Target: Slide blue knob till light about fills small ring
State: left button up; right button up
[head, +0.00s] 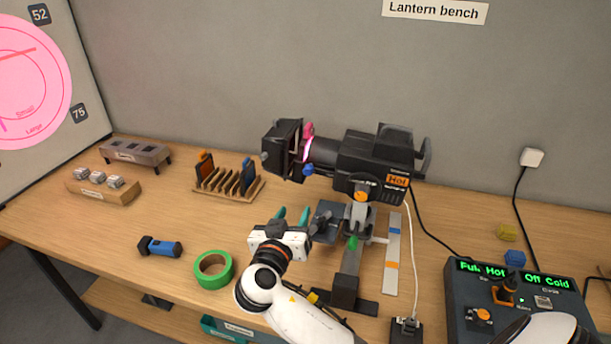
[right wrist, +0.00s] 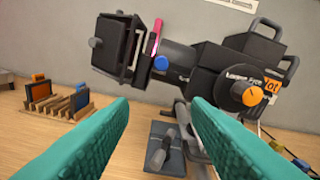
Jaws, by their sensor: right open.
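The blue knob (head: 308,169) is on the lens barrel of the black lantern (head: 372,158); it also shows in the right wrist view (right wrist: 161,62). My right gripper (head: 291,214) is open and empty, below and in front of the knob, apart from it. In the right wrist view its teal fingers (right wrist: 158,104) frame the lantern's base, with the knob beyond and above the gap. The pink light (head: 35,80) on the screen at the left covers the labels of the small and large rings; its left part is cut off. My left gripper is not in view.
An orange knob (head: 361,196) is on the lantern's side. A slotted rack (head: 228,190) stands left of the lantern. Green tape (head: 213,270) and a blue torch (head: 160,247) lie near the front. A control box (head: 470,315) stands at the right, with cables behind.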

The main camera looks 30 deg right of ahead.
aim_at(307, 174)
jog(key=shift+m+h, duration=0.3)
jog(key=shift+h, duration=0.2)
jog(key=p+x, duration=0.1)
jog(key=x, duration=0.2)
jog(key=r+p+x, duration=0.1)
jog(key=p+x, duration=0.1)
jog(key=x, duration=0.2)
jog(key=r+p+x, duration=0.1)
jog(key=x, duration=0.3)
jog(key=shift+w+a+r, duration=0.1)
jog(key=shift+w+a, duration=0.1)
jog(key=shift+w, duration=0.25)
jog(key=shift+w+d+t+p, duration=0.3)
jog(key=shift+d+p, duration=0.05)
jog(key=shift+d, duration=0.1)
grip_shut()
